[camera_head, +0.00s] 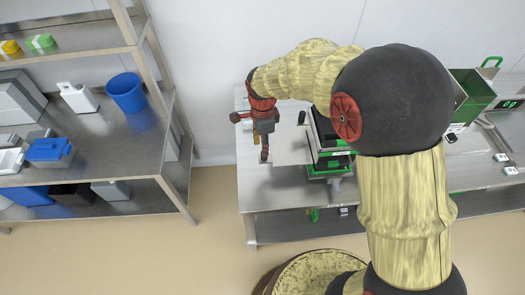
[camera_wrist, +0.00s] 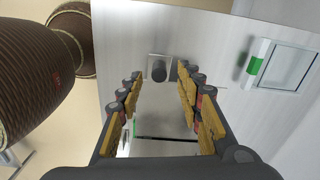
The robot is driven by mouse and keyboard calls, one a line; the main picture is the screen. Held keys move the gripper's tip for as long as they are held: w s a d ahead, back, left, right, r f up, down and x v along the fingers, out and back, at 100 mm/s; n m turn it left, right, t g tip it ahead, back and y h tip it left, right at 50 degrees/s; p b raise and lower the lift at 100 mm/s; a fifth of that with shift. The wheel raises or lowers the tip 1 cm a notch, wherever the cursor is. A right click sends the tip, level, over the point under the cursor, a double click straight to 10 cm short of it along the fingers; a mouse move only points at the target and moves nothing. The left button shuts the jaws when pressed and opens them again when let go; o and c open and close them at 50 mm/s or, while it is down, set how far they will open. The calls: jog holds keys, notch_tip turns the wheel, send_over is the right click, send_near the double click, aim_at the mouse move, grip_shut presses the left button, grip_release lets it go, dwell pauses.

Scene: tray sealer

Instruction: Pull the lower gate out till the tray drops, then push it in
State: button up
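My gripper (camera_head: 264,150) is over the left part of the bench, beside the green-and-dark tray dispenser (camera_head: 318,140). A flat pale plate (camera_head: 292,147), which looks like the lower gate, sticks out of the dispenser to the left, towards my gripper. In the wrist view my gripper (camera_wrist: 163,75) has its fingers spread wide. A dark round knob (camera_wrist: 159,73) on a metal bracket shows between the fingertips, with a gap on both sides. A shiny metal plate (camera_wrist: 160,108) lies between the fingers. My arm hides part of the dispenser, and I cannot make out the tray for certain.
A pale frame with a green tab (camera_wrist: 257,66) lies on the bench at right in the wrist view. A separate steel shelf with a blue bucket (camera_head: 126,92) stands left, across a floor gap.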

notch_tip(320, 180, up, 7)
dwell(0.3)
dwell(0.8)
